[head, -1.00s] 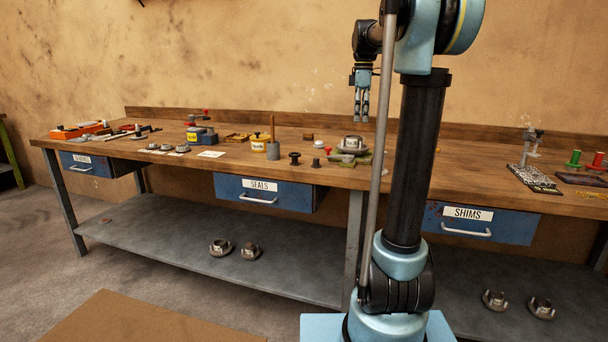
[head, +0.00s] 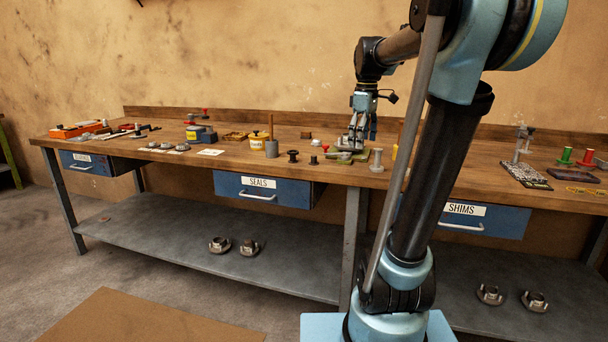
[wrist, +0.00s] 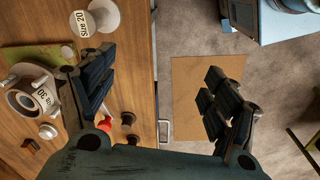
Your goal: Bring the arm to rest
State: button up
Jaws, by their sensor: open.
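My gripper (head: 360,140) is at the end of my arm in the head view, low over the bench and in front of the metal hub there. Its fingers point down and are apart. In the wrist view my gripper (wrist: 158,92) also shows spread fingers with nothing between them. A pale labelled hub (wrist: 28,100) lies left of the left finger, near a green mat (wrist: 35,58). How much height separates the fingers from the hub is unclear.
Drawers marked SEALS (head: 262,190) and SHIMS (head: 475,217) are shut. A brown mat (head: 130,318) lies on open floor.

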jog(key=s+f+m+t, duration=0.1)
jog(key=s+f+m, duration=1)
jog(key=s+f, duration=1.2)
notch_tip(320, 180, down, 2)
jog(key=shift+s+f+t, duration=0.25)
jog(key=shift+t, duration=0.05)
jog(key=shift+w+f, duration=0.2)
jog(key=shift+w, duration=0.2)
jog(key=shift+c, duration=0.2)
